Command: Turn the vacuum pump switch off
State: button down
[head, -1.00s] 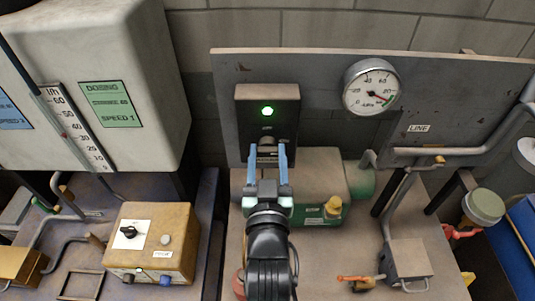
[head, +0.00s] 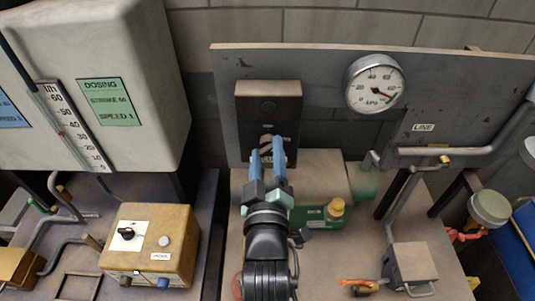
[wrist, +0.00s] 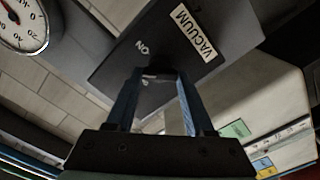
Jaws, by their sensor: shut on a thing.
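The vacuum pump switch is a dark box (head: 285,118) on the grey backboard; in the wrist view the box (wrist: 125,55) carries a "VACUUM" label. In the wrist view my gripper (wrist: 155,75) reaches the box face beside an "ON" mark, and a small part of the knob shows between the fingertips.
A pressure gauge (head: 375,83) hangs to the right of the switch. A green pump (head: 362,182) stands below. A pipe (head: 450,153) and its valve lie to the right. A tan control box (head: 158,245) and a large dosing cabinet (head: 150,60) are on the left.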

jog(key=n, duration=0.4)
jog(key=shift+n+p, duration=0.35)
jog(key=shift+n, duration=0.05)
jog(key=n+p, duration=0.2)
jog(key=n, duration=0.2)
jog(key=shift+f+n, duration=0.1)
jog(key=shift+n, duration=0.2)
jog(key=shift+f, duration=0.1)
jog(key=shift+c, duration=1.4)
grip_release()
jog(key=shift+s, duration=0.1)
jog(key=s+b, duration=0.5)
jog(key=s, duration=0.8)
